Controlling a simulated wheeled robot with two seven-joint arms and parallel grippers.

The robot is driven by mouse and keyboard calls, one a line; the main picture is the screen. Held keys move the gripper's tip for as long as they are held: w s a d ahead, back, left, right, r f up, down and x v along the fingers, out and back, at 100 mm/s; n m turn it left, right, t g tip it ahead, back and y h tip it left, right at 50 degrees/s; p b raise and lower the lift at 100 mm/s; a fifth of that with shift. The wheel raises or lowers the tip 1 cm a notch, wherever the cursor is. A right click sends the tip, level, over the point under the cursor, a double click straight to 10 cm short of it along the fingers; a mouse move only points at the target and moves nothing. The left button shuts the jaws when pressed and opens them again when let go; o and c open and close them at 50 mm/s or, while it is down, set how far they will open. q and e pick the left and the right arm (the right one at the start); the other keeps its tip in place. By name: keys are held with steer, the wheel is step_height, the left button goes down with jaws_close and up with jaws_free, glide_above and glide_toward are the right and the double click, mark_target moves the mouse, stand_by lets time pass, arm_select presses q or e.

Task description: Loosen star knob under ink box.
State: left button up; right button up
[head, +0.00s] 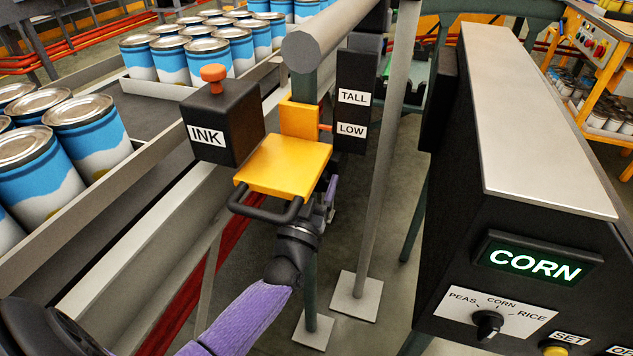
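The black ink box (226,124) has a white INK label and an orange knob (213,76) on top. It sits at the left of a yellow bracket (287,166) with a black handle (266,208) on its front edge. No star knob shows; the space under the box and bracket is hidden from this angle. My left arm reaches up from the bottom, and my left gripper (323,204) is just below and behind the handle side of the bracket. Its fingers are mostly hidden by the bracket, so I cannot see what they touch. My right gripper is not in view.
Blue-and-white cans (97,137) stand on the conveyor (152,110) at left. A post with a TALL/LOW plate (354,112) stands behind the bracket. A grey pole (383,160) rises right of it. A control box (530,190) reading CORN fills the right side.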

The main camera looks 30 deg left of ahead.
arm_select(q)
steer(key=c, duration=0.5)
steer(key=n+g+y+p, duration=0.1)
steer(key=n+y, duration=0.1)
steer(key=n, duration=0.2)
steer(key=n+g+y+p, duration=0.1)
steer(key=n+y, duration=0.1)
steer(key=n, duration=0.2)
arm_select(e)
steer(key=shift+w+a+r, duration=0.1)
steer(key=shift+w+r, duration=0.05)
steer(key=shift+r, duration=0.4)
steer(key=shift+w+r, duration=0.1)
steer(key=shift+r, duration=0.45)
arm_select(q)
steer(key=o, duration=1.2)
steer(key=shift+o, duration=0.2)
steer(key=p+v, duration=0.1)
steer(key=v, duration=0.9)
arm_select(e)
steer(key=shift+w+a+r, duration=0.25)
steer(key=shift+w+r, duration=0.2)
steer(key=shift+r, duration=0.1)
